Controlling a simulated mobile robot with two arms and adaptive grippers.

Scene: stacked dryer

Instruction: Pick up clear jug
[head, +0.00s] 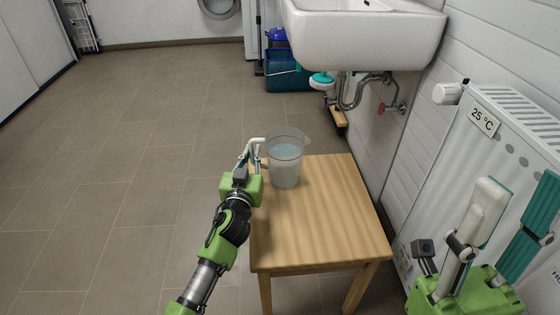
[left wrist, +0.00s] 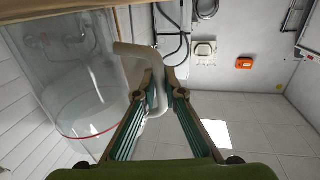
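The clear jug (head: 286,165) stands upright on the wooden stool (head: 320,215), near its far left corner. It is see-through, with a red line around it and a pale handle on its left. My left gripper (head: 250,160) is at that handle, left of the jug. In the left wrist view the jug (left wrist: 75,85) fills the left side. Its handle (left wrist: 135,52) reaches between the narrowly spaced fingertips of the left gripper (left wrist: 162,82). Whether both fingers press on it is unclear. My right gripper (head: 515,190) is at the lower right, fingers apart and empty.
A white sink (head: 360,40) hangs beyond the stool, with its drain pipe (head: 350,95) below. A radiator (head: 480,150) stands on the right wall. A blue crate (head: 288,80) is on the floor at the back. The tiled floor (head: 130,170) to the left is clear.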

